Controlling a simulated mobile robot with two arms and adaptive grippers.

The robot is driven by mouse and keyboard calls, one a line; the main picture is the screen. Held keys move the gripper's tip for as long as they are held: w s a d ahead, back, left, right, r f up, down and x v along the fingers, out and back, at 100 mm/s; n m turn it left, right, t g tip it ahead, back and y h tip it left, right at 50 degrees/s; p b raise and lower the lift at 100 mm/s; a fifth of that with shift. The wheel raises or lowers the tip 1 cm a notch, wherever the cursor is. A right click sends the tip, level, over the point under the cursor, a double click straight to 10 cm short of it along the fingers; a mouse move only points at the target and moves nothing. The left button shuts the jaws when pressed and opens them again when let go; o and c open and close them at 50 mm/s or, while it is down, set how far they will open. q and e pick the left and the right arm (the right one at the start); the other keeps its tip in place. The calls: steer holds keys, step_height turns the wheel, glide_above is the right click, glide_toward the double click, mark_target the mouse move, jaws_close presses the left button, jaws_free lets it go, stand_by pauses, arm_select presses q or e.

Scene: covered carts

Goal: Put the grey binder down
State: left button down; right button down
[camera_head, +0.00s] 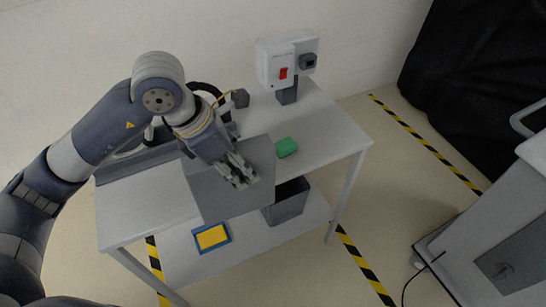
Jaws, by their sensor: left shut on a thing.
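The grey binder (257,161) is a flat grey slab above the front part of the table (335,135), partly covering the tabletop. My left gripper (241,180) comes in from the left over the binder and is shut on it. The fingers hide part of the binder. I cannot tell whether the binder touches the tabletop. My right gripper is not in view.
A green block (286,147) lies on the table right of the binder. A white box with a red switch (283,73) stands at the back. The lower shelf holds a dark bin (287,205) and a blue-yellow item (211,237). A grey cart (515,225) stands at right.

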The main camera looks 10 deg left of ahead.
arm_select(q)
steer(key=w+a+f+p, duration=0.2)
steer(key=w+p, duration=0.1)
steer(key=w, duration=0.4)
steer(key=w+a+f+p, duration=0.3)
steer(key=w, duration=0.5)
steer(key=shift+w+n, duration=0.25)
steer(key=shift+n, duration=0.15)
steer(key=c, duration=1)
jaws_free()
steer(key=shift+s+f, duration=0.1)
steer(key=shift+c, duration=0.2)
